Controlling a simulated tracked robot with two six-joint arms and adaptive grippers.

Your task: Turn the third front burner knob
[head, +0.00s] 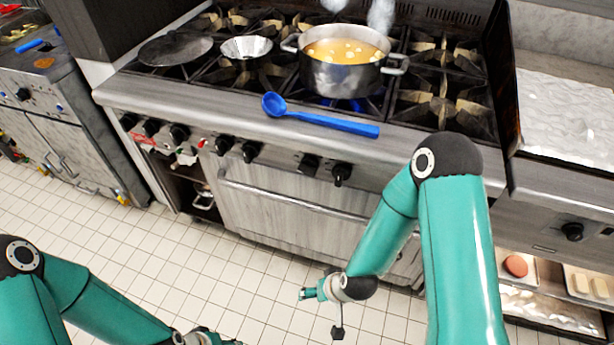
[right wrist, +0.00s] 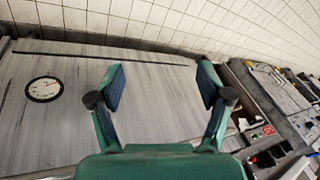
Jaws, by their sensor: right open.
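A row of black burner knobs runs along the stove's front panel in the head view. The third from the left (head: 179,133) stands near a red-marked panel, with other knobs on both sides. My right gripper (head: 320,312) hangs low in front of the oven door, over the floor and well apart from the knobs. In the right wrist view its two fingers (right wrist: 161,80) are spread with nothing between them, facing the metal door. My left gripper (head: 205,338) is at the bottom edge, mostly cut off, so its fingers cannot be judged.
A steaming soup pot (head: 343,75) stands on the burners, with a steel bowl (head: 246,47) and a pan (head: 175,48) to its left. A blue ladle (head: 320,118) lies along the stove's front ledge. A dial (right wrist: 44,89) shows on the door. The tiled floor in front is clear.

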